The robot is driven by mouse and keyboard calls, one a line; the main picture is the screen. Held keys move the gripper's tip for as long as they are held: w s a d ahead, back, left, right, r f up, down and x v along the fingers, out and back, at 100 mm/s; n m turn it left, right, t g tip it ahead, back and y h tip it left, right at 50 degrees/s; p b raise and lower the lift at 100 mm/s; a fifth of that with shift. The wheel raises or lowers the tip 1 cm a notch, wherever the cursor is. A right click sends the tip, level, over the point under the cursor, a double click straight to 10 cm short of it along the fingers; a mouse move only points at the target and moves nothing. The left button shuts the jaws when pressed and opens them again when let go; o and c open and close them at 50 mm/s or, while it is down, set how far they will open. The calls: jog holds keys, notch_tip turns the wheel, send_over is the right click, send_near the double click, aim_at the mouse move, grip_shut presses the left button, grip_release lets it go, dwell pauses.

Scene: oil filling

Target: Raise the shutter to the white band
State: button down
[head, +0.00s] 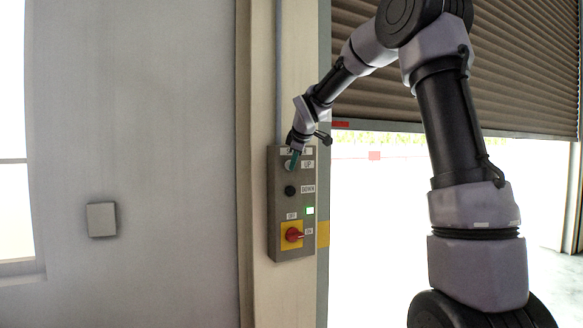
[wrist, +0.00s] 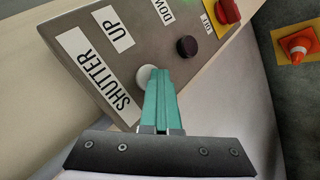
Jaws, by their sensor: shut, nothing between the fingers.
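The grey control box (head: 276,213) is on the door post, with a white UP button, a black DOWN button (head: 290,190) and a red rotary switch on yellow (head: 293,235). A green lamp (head: 309,211) is lit on it. My gripper (head: 293,160) is shut and empty, its teal fingertips at the UP button. In the wrist view the fingertips (wrist: 159,75) overlap the white UP button (wrist: 146,74); whether they press it I cannot tell. The brown slatted shutter (head: 500,85) is partly raised, its lower edge well above the floor. No white band is clearly visible.
A red mark (head: 341,124) and a yellow mark (head: 323,234) are on the door frame. A white wall plate (head: 101,219) is at left. The opening under the shutter is bright.

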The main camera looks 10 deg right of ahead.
dwell(0.3)
jog(key=shift+s+d, duration=0.3)
jog(key=shift+s, duration=0.6)
jog(key=shift+s+d, duration=0.25)
jog(key=shift+s, duration=0.55)
jog(key=shift+s+d, duration=0.2)
jog(key=shift+s, duration=0.6)
jog(key=shift+s+d, duration=0.25)
jog(key=shift+s, duration=0.55)
jog(key=s+d+f+m+g, duration=0.1)
jog(key=s+m, duration=0.7)
jog(key=s, duration=0.8)
jog(key=s+d+f+m+g+y, duration=0.1)
jog(key=s+d+f+m, duration=0.1)
jog(key=s+m, duration=0.7)
jog(key=s+d, duration=0.1)
jog(key=s, duration=0.7)
jog(key=shift+s+d+f+m, duration=0.2)
jog(key=shift+f+m, duration=0.05)
jog(key=shift+m, duration=0.05)
